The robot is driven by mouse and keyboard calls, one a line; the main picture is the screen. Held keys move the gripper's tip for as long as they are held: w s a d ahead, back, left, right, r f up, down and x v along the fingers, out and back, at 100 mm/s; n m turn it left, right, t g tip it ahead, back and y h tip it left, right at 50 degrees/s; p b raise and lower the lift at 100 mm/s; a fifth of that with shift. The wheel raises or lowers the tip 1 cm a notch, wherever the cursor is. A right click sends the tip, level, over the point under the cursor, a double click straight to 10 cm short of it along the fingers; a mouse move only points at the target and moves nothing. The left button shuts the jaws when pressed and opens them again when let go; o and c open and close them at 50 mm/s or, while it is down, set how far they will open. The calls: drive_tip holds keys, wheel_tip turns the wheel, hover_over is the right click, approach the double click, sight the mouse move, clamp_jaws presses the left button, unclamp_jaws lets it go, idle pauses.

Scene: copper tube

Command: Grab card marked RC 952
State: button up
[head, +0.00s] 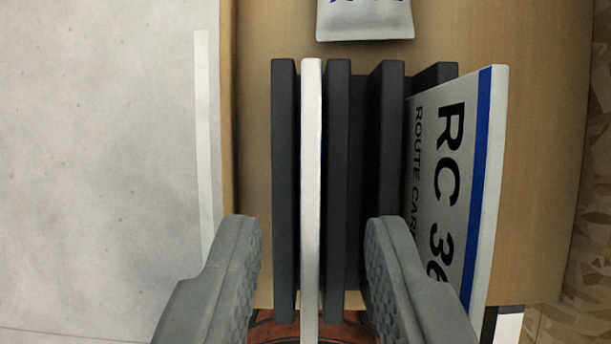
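A white card (311,150) stands on edge in a slot of the rack, between the fingers and apart from both. I see only its thin edge, so its marking is hidden. Another card (455,190) leans at the right of the rack, its face reading "ROUTE CARD" and "RC 36", with the rest cut off behind my right finger. It has a blue stripe. No marking RC 952 is readable in this view.
The rack stands on a wooden surface (545,200). A pale object (365,22) with blue lettering, partly out of frame, lies beyond it. A pale grey floor (100,150) with a white line (203,130) is at the left. An orange-brown round thing (262,328) shows at the bottom.

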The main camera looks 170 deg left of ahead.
drive_tip(key=shift+x, duration=1.5)
drive_tip(key=shift+s+f, duration=0.1)
drive_tip(key=shift+f, duration=0.15)
drive_tip(key=shift+c, duration=0.4)
clamp_jaws()
